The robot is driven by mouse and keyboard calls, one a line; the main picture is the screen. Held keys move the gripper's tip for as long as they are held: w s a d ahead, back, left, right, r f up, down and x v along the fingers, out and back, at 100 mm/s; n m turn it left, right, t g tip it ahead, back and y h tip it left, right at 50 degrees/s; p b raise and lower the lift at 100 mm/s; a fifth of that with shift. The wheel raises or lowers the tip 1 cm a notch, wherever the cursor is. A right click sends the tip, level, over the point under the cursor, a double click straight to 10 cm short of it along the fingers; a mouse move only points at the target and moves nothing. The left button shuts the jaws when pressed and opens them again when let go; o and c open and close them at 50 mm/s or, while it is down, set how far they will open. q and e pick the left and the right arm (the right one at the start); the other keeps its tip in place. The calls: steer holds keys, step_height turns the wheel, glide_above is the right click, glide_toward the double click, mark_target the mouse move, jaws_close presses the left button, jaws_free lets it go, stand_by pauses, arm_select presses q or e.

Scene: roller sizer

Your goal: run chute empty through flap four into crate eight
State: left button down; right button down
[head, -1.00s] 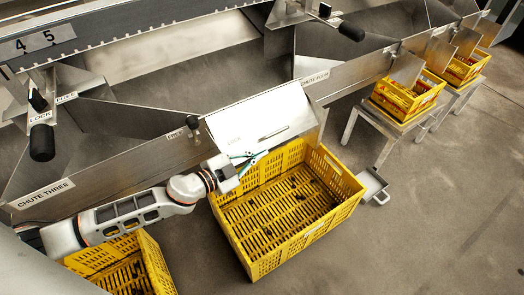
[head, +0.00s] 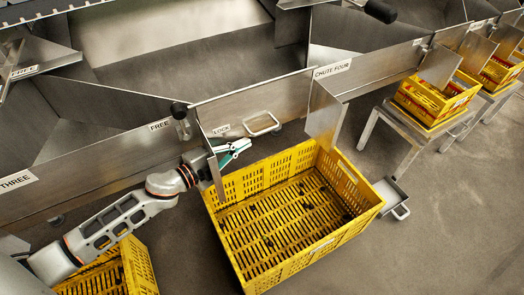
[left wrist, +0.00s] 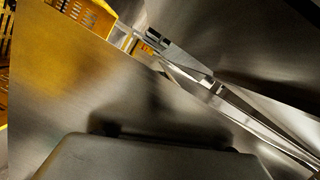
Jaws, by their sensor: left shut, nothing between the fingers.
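Chute four (head: 200,75) shows a bare steel floor where I can see into it. Its front flap (head: 242,103), with a wire handle (head: 262,124), sits between two side plates and looks close to upright. A black-knobbed lever (head: 180,108) stands near the FREE mark, left of the LOCK mark. A big yellow crate (head: 290,213) stands below, holding only small dark bits; no number is readable on it. My left gripper (head: 235,150) is shut and empty, by the left side plate (head: 211,160) above the crate's back left corner. My right gripper is out of view.
Another yellow crate (head: 140,262) is at lower left, partly behind my arm. A grey pan (head: 390,192) lies right of the big crate. Filled yellow crates (head: 437,98) stand on metal stands at right. The wrist view shows mostly steel plate (left wrist: 70,90). Floor at lower right is free.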

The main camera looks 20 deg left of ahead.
arm_select(q)
steer(key=shift+w+a+f, duration=0.1)
steer(key=shift+w+a, duration=0.4)
steer(key=shift+a, duration=0.2)
steer(key=shift+a, duration=0.15)
